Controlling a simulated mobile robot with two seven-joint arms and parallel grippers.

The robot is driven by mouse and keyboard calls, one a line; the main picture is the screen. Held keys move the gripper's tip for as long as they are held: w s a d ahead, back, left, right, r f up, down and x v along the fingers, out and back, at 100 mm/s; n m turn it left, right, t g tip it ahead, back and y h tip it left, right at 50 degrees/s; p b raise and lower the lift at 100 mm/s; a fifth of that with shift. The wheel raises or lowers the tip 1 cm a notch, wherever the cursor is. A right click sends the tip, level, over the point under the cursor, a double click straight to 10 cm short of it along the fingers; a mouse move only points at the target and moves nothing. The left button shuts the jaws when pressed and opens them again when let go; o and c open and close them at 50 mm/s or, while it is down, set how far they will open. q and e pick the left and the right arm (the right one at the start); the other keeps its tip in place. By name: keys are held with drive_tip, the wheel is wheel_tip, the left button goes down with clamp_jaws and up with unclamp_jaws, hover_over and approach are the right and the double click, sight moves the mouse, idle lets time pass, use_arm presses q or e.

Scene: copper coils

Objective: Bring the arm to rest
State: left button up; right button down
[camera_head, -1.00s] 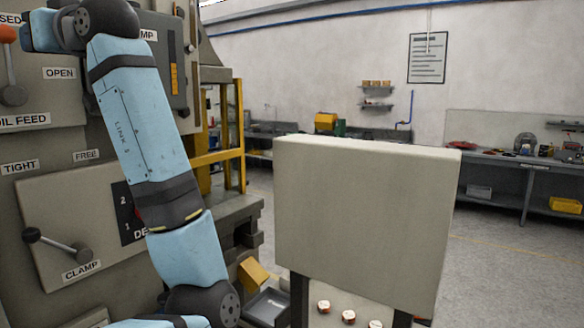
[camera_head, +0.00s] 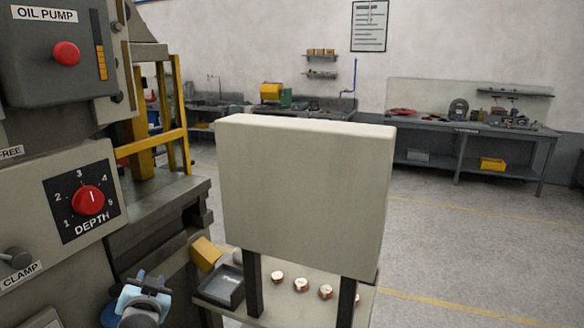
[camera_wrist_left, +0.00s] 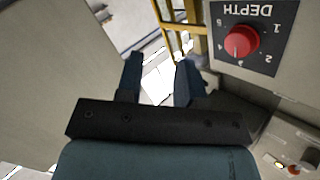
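My left gripper (camera_head: 149,279) is low in the head view, in front of the machine's lower side and left of the dark tray (camera_head: 222,290). In the left wrist view its two dark fingers (camera_wrist_left: 160,78) stand apart with nothing held between them. The rest of the left arm is mostly below the head picture. My right gripper is in neither view. Several small copper coils with pale tops (camera_head: 301,284) sit on a low table, partly behind the upright panel's legs.
The machine with its red depth knob (camera_head: 89,200) and oil pump button (camera_head: 66,55) fills the left. A large pale upright panel (camera_head: 305,190) stands in the middle. A yellow block (camera_head: 206,253) is by the tray. Open floor (camera_head: 470,235) lies to the right.

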use_arm(q)
drive_tip(key=s+d+f+m+g+h+p, duration=0.1)
drive_tip(key=s+d+f+h, duration=0.2)
drive_tip(key=s+f, duration=0.4)
drive_tip(key=s+d+f+m+g+h, duration=0.1)
drive_tip(key=s+d+f+h, duration=0.15)
drive_tip(key=s+f, duration=0.45)
drive_tip(key=s+d+f+g+h, duration=0.1)
drive_tip(key=s+d+f, duration=0.1)
drive_tip(key=s, duration=0.3)
drive_tip(key=s+d+f+h+p, duration=0.1)
drive_tip(key=s+d+f, duration=0.1)
drive_tip(key=s+f, duration=0.3)
drive_tip(key=s+d+f+n+g+h, duration=0.1)
drive_tip(key=s+d+f, duration=0.2)
drive_tip(key=s, duration=0.4)
drive_tip(key=shift+f+g, duration=0.3)
drive_tip(key=shift+f, duration=0.45)
